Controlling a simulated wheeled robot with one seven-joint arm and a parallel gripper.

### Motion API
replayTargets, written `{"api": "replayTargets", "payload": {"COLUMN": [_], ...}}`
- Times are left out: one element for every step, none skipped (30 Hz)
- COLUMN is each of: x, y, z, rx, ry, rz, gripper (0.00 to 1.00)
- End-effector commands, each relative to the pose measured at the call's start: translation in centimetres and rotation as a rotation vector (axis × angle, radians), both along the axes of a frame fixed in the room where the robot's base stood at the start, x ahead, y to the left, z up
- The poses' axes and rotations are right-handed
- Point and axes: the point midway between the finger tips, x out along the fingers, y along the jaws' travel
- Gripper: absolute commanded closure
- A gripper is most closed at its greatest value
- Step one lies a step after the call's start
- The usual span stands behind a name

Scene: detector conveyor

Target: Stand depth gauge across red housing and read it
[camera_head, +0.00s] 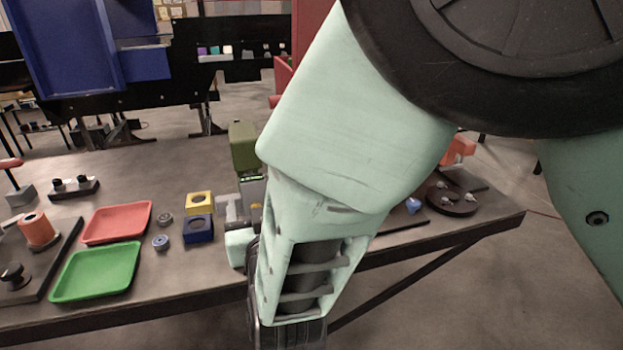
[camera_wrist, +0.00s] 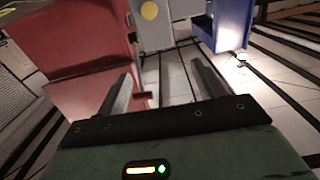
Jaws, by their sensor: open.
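In the wrist view my gripper (camera_wrist: 162,84) is open, with nothing between its two fingers. It points away from the table top. In the head view my arm hangs across the middle, and the fingers cannot be made out. I cannot identify a red housing; a yellow block (camera_head: 199,198) and a blue block (camera_head: 198,230), each with a round hole on top, stand one behind the other left of my arm. A pale grey T-shaped piece (camera_head: 230,207) stands right of them, partly hidden by my arm; I cannot tell whether it is the depth gauge.
A red tray (camera_head: 117,224) and a green tray (camera_head: 97,272) lie on the left. Two small round parts (camera_head: 161,242) lie beside them. An olive-green device (camera_head: 243,148) stands behind my arm. A dark round stand (camera_head: 452,200) is at the right. The front table edge is close.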

Motion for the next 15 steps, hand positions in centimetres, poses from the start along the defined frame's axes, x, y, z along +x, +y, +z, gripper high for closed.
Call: {"api": "replayTargets", "payload": {"x": [0.1, 0.1, 0.2, 0.2, 0.3, 0.3, 0.1, 0.0, -0.5, -1.0, -1.6, -2.6, -3.4, -4.2, -5.6], "y": [0.0, -0.1, -0.1, -0.2, -0.3, -0.5, -0.6, -0.8, -1.0, -1.3, -1.5, -1.9, -2.3, -2.8, -3.5], "z": [0.0, 0.0, -0.1, -0.2, -0.3, -0.5, -0.8, -1.0, -1.3, -1.4, -1.6, -1.7, -1.8, -1.8, -1.8], "rx": [0.0, 0.002, 0.003, 0.004, 0.006, 0.008, 0.007, 0.007, 0.002, -0.004, -0.012, -0.026, -0.04, -0.055, -0.081], "ry": [0.006, 0.016, 0.042, 0.068, 0.103, 0.16, 0.212, 0.268, 0.348, 0.408, 0.468, 0.546, 0.602, 0.657, 0.727], "rz": [0.001, 0.004, 0.011, 0.018, 0.027, 0.045, 0.063, 0.082, 0.113, 0.138, 0.164, 0.2, 0.225, 0.25, 0.283], "gripper": [0.31, 0.31, 0.31, 0.31, 0.31, 0.31, 0.31, 0.31, 0.31, 0.31, 0.31, 0.31, 0.31, 0.31, 0.31]}}
